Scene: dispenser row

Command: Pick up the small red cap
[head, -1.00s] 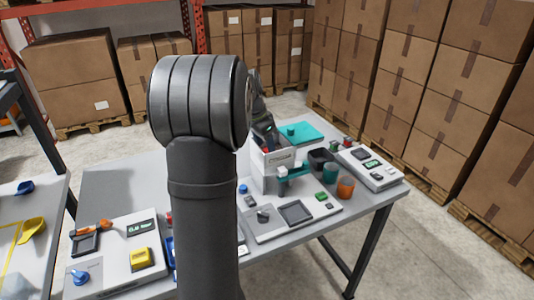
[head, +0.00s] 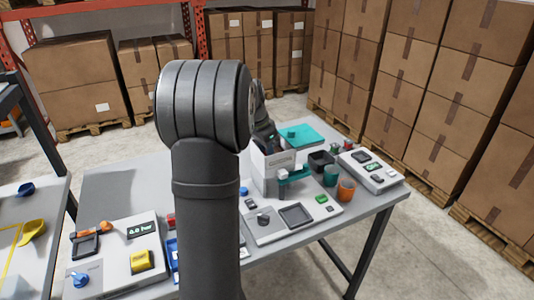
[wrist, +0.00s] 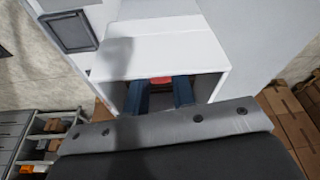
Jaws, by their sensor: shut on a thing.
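The small red cap (wrist: 160,80) shows in the wrist view as a red patch between the tips of my two dark blue fingers. My gripper (wrist: 160,92) is shut on it. The fingers reach down within the opening of the white dispenser box (wrist: 170,55). The lower part of the cap is hidden. In the head view the white dispenser box (head: 270,170) stands on the table; my arm partly blocks the view, and I cannot make out the cap there.
A teal arm (head: 298,173) sticks out from the box front. Teal (head: 331,176) and orange (head: 346,189) cups, a dark bin (head: 320,161) and a grey device (head: 371,168) stand to the right. A panel with a grey tray (head: 296,214) lies in front. Stacked cartons (head: 430,90) stand beyond the table.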

